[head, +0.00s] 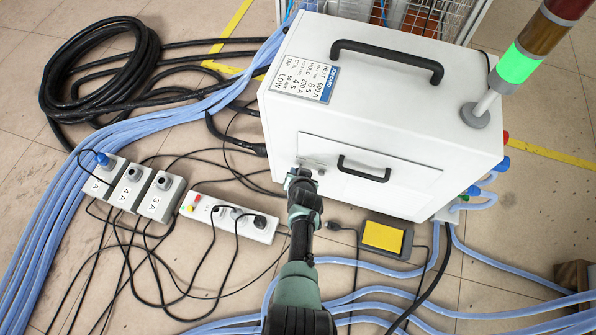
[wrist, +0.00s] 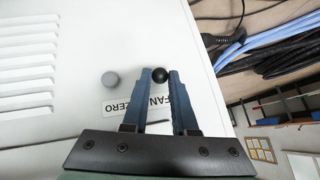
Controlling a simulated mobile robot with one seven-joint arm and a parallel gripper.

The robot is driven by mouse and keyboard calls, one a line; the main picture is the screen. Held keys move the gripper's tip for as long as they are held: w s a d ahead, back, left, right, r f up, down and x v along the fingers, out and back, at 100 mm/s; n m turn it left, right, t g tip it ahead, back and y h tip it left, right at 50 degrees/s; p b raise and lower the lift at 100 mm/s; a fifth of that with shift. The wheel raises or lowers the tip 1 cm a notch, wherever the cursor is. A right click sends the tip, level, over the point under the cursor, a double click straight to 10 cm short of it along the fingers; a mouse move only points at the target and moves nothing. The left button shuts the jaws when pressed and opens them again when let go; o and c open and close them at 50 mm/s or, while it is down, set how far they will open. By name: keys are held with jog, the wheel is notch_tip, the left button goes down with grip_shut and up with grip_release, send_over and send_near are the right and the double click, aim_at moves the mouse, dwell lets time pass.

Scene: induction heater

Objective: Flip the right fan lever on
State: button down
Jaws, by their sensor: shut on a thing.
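My gripper (wrist: 160,75) is at the front of the white heater cabinet, with its two blue fingers shut on a small black ball knob (wrist: 160,74), the lever's end. The knob sits between the fingertips, close to the panel's edge. Whether the lever is on or off cannot be told.
A grey round button (wrist: 110,79) is just left of the fingers. The white cabinet (head: 335,125) has a black drawer handle (head: 363,169) right of my gripper. A yellow pedal (head: 383,236), a power strip (head: 228,217) and blue hoses (head: 60,215) lie on the floor.

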dwell(0.4)
jog(key=c, duration=0.7)
grip_release()
jog(key=p+v, duration=1.1)
jog(key=v, duration=0.2)
jog(key=shift+a, duration=0.1)
